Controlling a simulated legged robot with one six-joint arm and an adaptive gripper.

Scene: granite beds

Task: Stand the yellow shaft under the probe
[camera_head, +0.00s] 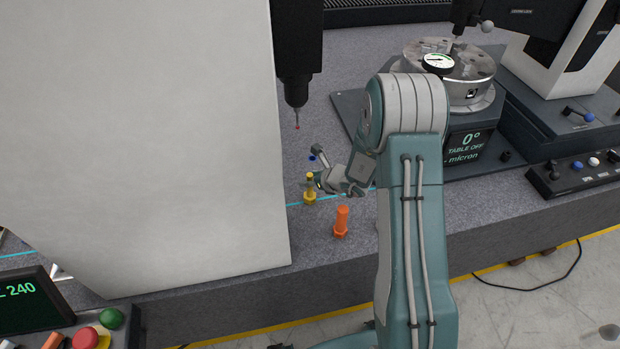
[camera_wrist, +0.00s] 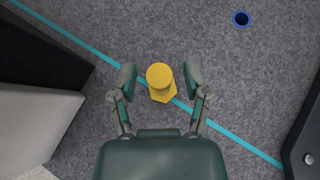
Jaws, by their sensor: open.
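The yellow shaft (camera_head: 310,189) stands upright on its hexagonal base on the granite, at the cyan line. In the wrist view the yellow shaft (camera_wrist: 160,76) is seen from above, between the two fingers. My gripper (camera_wrist: 160,82) is open, with a finger on each side of the shaft and a gap visible on both sides. In the head view my gripper (camera_head: 318,178) is beside the shaft, partly hidden by my arm. The probe (camera_head: 297,124) hangs from a black column, its red tip above the granite behind the shaft.
An orange shaft (camera_head: 341,222) stands near the front edge of the granite bed (camera_head: 345,70). A blue ring mark (camera_wrist: 241,19) lies on the granite. A large pale block (camera_head: 150,130) is at left. A rotary table (camera_head: 455,65) with a dial gauge is at right.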

